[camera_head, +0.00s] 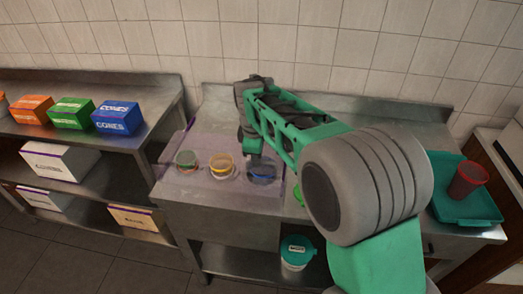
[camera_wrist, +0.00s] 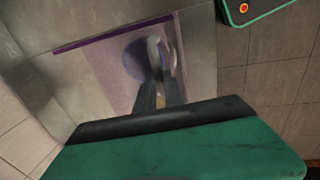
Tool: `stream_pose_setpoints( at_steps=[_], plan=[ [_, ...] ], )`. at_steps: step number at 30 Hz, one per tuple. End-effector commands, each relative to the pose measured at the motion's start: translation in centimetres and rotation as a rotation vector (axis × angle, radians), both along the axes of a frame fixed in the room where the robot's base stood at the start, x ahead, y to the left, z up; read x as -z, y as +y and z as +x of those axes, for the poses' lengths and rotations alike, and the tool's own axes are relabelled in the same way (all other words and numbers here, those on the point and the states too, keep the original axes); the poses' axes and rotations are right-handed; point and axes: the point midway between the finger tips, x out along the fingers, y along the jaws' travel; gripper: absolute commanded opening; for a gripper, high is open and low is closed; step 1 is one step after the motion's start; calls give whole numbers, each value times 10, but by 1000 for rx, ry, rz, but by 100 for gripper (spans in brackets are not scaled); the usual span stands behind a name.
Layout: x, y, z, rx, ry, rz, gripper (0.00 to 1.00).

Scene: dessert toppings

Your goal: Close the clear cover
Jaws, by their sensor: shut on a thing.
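The clear cover (camera_head: 172,184) is a see-through sheet with a purple tint and a purple edge. It shows around the topping bowls on the steel counter; in the wrist view the cover (camera_wrist: 98,72) has a purple strip along its far edge. My gripper (camera_head: 257,156) points down over the blue-rimmed bowl. In the wrist view my gripper (camera_wrist: 160,82) has its fingers close together at a glassy, rounded part, seemingly of the cover. The exact contact is blurred.
A teal tray (camera_head: 465,207) with a red cup (camera_head: 467,179) is at the right. Orange, green and blue (camera_head: 117,117) boxes stand on the left shelf unit. A teal-lidded tub (camera_head: 297,252) is on the lower shelf. My arm hides the counter's middle. The tiled wall is close behind.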

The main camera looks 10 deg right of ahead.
Motion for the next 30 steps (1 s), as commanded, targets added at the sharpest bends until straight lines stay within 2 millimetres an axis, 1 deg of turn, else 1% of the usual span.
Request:
stream_pose_setpoints(
  at_steps=[6, 16, 17, 24, 30],
  plan=[
    [0, 6, -9, -1, 1, 0, 0],
    [1, 7, -11, -2, 6, 0, 0],
    [1, 7, -11, -3, 7, 0, 13],
    [1, 7, -10, -2, 4, 0, 33],
    [0, 5, -9, 1, 1, 0, 34]
  ],
)
